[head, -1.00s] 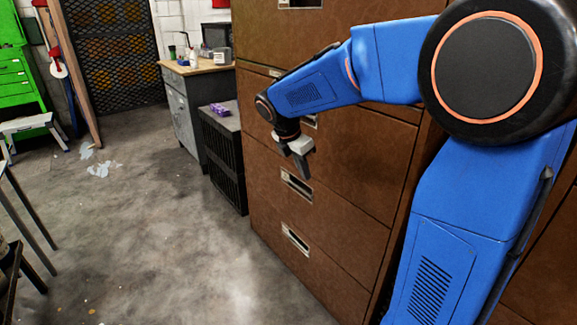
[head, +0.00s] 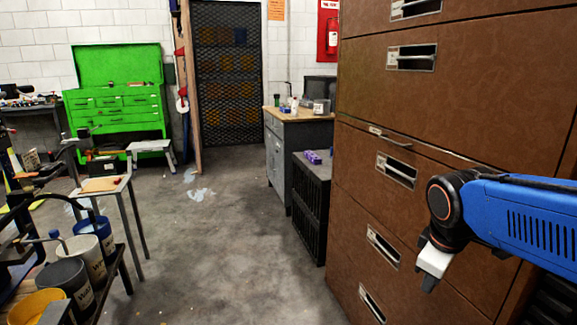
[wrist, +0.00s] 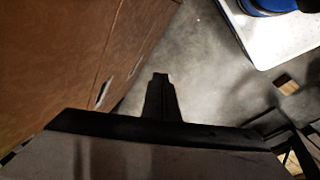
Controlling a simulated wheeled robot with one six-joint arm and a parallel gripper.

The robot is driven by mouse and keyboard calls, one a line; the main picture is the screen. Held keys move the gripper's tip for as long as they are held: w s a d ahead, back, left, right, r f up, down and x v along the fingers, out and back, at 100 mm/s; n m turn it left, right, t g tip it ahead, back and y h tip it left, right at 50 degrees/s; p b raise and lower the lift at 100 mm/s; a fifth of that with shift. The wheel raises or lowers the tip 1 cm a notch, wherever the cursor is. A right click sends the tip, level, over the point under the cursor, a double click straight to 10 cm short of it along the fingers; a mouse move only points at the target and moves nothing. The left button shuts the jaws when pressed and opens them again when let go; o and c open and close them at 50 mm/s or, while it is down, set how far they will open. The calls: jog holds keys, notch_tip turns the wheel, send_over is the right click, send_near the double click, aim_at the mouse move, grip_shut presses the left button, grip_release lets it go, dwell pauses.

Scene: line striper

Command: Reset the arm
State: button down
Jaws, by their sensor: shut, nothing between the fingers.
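My blue arm (head: 530,215) reaches in from the right edge in the head view, in front of the brown filing cabinet (head: 450,120). My gripper (head: 431,280) hangs downward at the arm's end, close to the cabinet's lower drawers. Whether it touches the cabinet cannot be told from this angle. In the wrist view my gripper (wrist: 160,80) shows as a single dark finger shape pointing over the grey floor, shut with nothing held.
A black crate (head: 310,210) and a grey workbench (head: 290,150) stand beyond the cabinet. A green tool chest (head: 115,105) is at the back left. A cart with several buckets (head: 75,280) stands at the lower left. The floor (head: 215,240) between is clear.

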jog(key=s+a+f+m+t+y, duration=0.1)
jog(key=s+f+m, duration=0.2)
jog(key=s+m, duration=0.5)
jog(key=shift+s+a+f+t, duration=0.2)
jog(key=shift+s+a+t, duration=0.15)
jog(key=shift+s, duration=0.9)
